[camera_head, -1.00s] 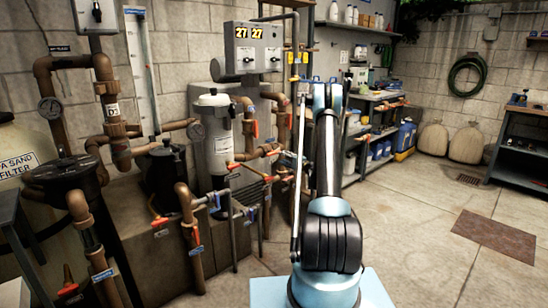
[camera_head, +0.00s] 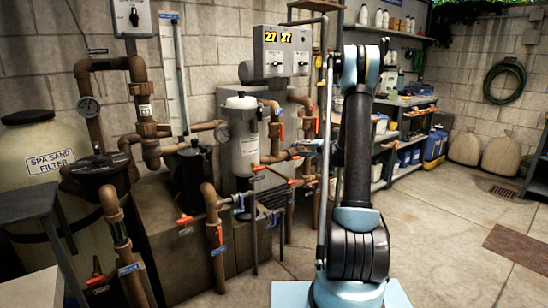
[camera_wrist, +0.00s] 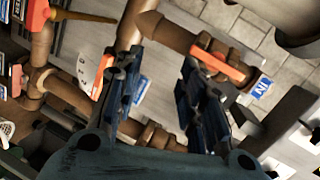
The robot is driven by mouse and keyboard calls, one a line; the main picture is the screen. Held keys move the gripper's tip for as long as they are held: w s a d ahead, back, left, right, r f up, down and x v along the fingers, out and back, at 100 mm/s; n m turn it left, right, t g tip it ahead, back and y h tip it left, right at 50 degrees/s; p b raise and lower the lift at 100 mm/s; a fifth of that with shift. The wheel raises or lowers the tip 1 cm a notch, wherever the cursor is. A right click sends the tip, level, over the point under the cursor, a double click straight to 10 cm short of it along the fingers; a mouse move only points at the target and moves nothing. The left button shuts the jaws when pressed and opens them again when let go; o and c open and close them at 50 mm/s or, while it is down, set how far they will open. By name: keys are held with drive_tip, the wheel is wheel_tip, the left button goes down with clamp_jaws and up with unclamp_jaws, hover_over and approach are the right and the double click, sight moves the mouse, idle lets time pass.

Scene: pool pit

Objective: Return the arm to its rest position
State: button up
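My arm (camera_head: 356,150) stands upright in the head view, with its elbow (camera_head: 362,65) at the top. The arm's far end lies behind it near the pipes, and I cannot make out the fingers there. In the wrist view my gripper (camera_wrist: 160,70) has its two dark fingers well apart. Nothing is held between them. Brown pipes with orange valve handles (camera_wrist: 218,62) show behind the fingers. I cannot tell how far the fingers are from the pipes.
Brown pipes (camera_head: 140,95), a grey filter canister (camera_head: 240,140) and a spa sand filter tank (camera_head: 45,160) crowd the left. Shelves (camera_head: 400,105) with bottles stand behind the arm. The floor (camera_head: 450,220) at the right is largely clear.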

drive_tip(key=s+a+r+n+g+h, duration=0.1)
drive_tip(key=s+a+r+n+g, duration=0.15)
drive_tip(key=s, duration=0.75)
drive_tip(key=s+a+r+n+g+h, duration=0.1)
drive_tip(key=s+r+h, duration=0.15)
drive_tip(key=s, duration=0.75)
drive_tip(key=s+a+r+n+g+h, duration=0.1)
drive_tip(key=s+r+g, duration=0.15)
drive_tip(key=s, duration=0.75)
drive_tip(key=s+d+f+n+g+h, duration=0.1)
drive_tip(key=s+d+f+h, duration=0.1)
drive_tip(key=s, duration=0.8)
drive_tip(key=s+d+f+g+h, duration=0.1)
drive_tip(key=s+d+f, duration=0.3)
drive_tip(key=s, duration=0.7)
drive_tip(key=s+d+f+n+g+h, duration=0.1)
drive_tip(key=s+d+f+h, duration=0.2)
drive_tip(key=s, duration=0.8)
drive_tip(key=shift+f+n, duration=0.35)
drive_tip(key=shift+f, duration=0.2)
